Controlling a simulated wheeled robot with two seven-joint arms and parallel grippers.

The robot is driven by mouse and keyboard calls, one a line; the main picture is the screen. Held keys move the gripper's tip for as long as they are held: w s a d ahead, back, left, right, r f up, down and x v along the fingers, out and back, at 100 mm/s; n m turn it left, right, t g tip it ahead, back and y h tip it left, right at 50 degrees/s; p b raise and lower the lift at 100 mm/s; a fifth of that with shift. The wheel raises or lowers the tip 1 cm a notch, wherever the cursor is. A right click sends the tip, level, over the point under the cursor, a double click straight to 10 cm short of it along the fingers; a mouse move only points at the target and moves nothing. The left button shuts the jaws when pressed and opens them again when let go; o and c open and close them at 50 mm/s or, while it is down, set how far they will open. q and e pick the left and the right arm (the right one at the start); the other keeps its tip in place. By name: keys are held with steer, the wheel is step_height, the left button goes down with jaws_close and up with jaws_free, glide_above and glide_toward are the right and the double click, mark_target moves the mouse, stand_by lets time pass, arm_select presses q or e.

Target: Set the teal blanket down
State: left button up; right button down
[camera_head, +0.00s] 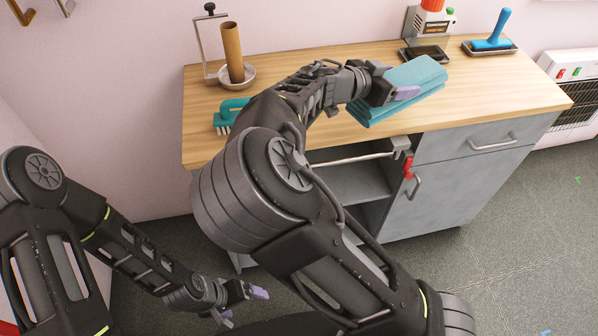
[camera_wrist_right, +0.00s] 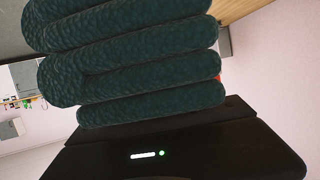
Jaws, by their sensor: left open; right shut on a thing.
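The teal blanket (camera_head: 418,76), folded in several layers, is at the right-middle of the wooden counter in the head view, over or on its top near the front edge. Its thick folds fill the upper part of the right wrist view (camera_wrist_right: 130,60). My right gripper (camera_head: 405,93) is shut on the blanket at its near left side. Whether the blanket's underside touches the counter cannot be told. My left gripper (camera_head: 244,304) is open and empty, low over the floor in front of the cabinet.
The wooden counter (camera_head: 500,85) is clear to the right of the blanket. A teal brush (camera_head: 228,114) and a holder with a brown tube (camera_head: 232,52) stand at the left. A red-topped dispenser (camera_head: 430,20) and a blue brush on a tray (camera_head: 492,38) stand at the back.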

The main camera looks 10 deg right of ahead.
steer(key=a+f+n+t+y, duration=0.2)
steer(key=a+n+t+y, duration=0.1)
steer(key=a+n+y, duration=0.1)
steer(key=a+f+n+t+y, duration=0.2)
steer(key=a+n+t+y, duration=0.1)
steer(key=a, duration=0.4)
steer(key=a+f+n+t+y, duration=0.2)
steer(key=a+n+t+y, duration=0.1)
steer(key=a+n+y, duration=0.2)
steer(key=shift+a+n+y, duration=0.4)
steer(key=shift+n+y, duration=0.2)
steer(key=shift+n, duration=0.4)
